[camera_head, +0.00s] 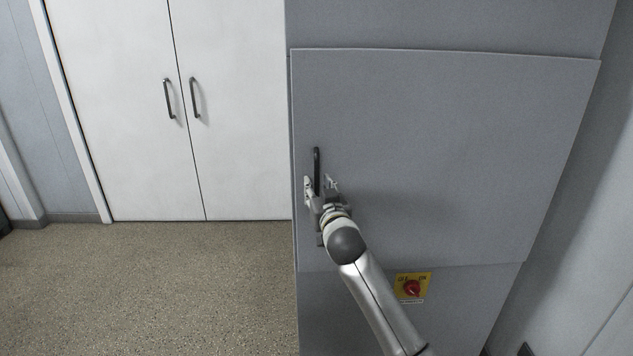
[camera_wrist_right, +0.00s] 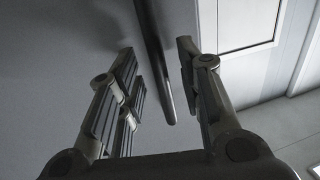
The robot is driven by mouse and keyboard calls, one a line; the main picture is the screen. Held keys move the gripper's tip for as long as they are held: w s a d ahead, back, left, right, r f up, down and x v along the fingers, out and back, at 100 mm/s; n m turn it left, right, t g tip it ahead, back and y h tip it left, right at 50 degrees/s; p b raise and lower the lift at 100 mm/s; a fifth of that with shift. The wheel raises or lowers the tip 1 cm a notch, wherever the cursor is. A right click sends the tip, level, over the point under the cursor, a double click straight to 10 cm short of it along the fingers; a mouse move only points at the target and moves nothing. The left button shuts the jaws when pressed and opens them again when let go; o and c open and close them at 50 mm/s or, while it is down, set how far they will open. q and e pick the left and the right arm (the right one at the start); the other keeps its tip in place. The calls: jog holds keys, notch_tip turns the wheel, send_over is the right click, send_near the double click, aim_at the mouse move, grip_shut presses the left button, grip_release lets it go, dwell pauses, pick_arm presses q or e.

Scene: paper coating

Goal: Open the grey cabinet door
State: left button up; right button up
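The grey cabinet door (camera_head: 450,150) fills the right half of the head view and looks shut. Its dark vertical handle (camera_head: 317,165) is near its left edge. My right gripper (camera_head: 320,186) is at the handle's lower part, with a finger on either side of it. In the right wrist view, the handle (camera_wrist_right: 156,62) runs down between the two spread fingers of my right gripper (camera_wrist_right: 160,85), with gaps on both sides. The fingers are not closed on it. My left gripper is not in view.
A red rotary switch (camera_head: 411,288) on a yellow plate sits below the door, right of my right forearm. White double doors (camera_head: 130,110) with two dark handles stand at the left. The speckled floor (camera_head: 150,285) in front of them is clear.

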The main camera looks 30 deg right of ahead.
jog(key=shift+x, duration=1.1)
grip_shut()
